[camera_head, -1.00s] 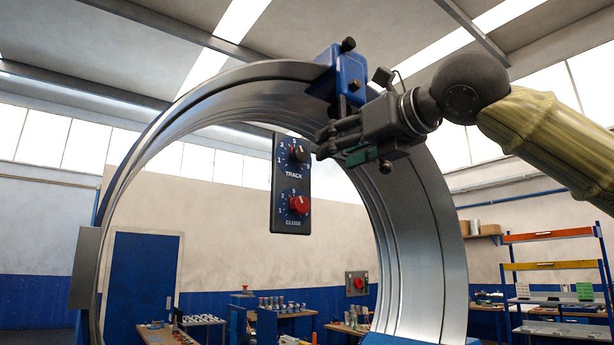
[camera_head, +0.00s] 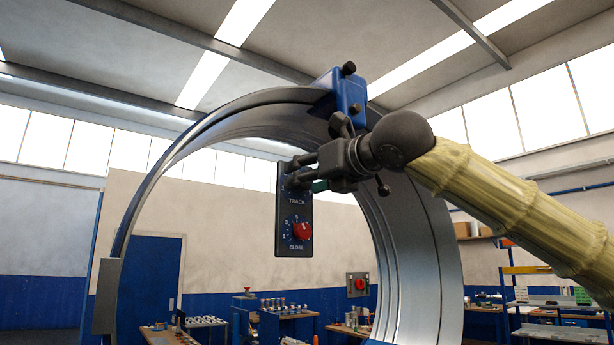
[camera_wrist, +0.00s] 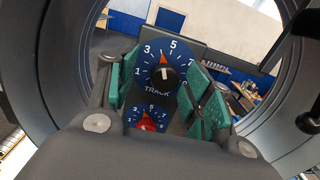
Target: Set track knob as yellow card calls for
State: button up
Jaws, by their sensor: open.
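The track knob (camera_wrist: 165,77) is black with a white line, on a blue dial marked 1 to 9 on a dark panel (camera_head: 294,249). In the wrist view its line points up, toward a red mark between 3 and 5. My gripper (camera_head: 297,179) is open in front of the track dial; in the wrist view its green pads (camera_wrist: 163,86) stand on either side of the knob, with no clear contact. In the head view the fingers hide most of that dial. The red close knob (camera_head: 302,231) sits below. I cannot make out a yellow card.
A large metal duct ring (camera_head: 432,250) arches around the panel, close to my arm, with a blue clamp (camera_head: 346,95) on top. Workbenches (camera_head: 285,318) and a blue door (camera_head: 148,280) stand behind. Shelves (camera_head: 545,270) are at the right.

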jog(key=shift+w+f, duration=0.3)
jog(key=shift+w, duration=0.35)
jog(key=shift+w+f, duration=0.25)
jog(key=shift+w, duration=0.35)
jog(key=c, duration=0.7)
jog(key=shift+s+a+r, duration=0.2)
jog(key=shift+s+a, duration=0.05)
jog(key=shift+s, duration=0.1)
jog(key=c, duration=0.3)
jog(key=shift+d+b, duration=0.15)
jog(key=shift+b, duration=0.2)
jog(key=shift+m+b, duration=0.3)
jog(key=shift+m, duration=0.1)
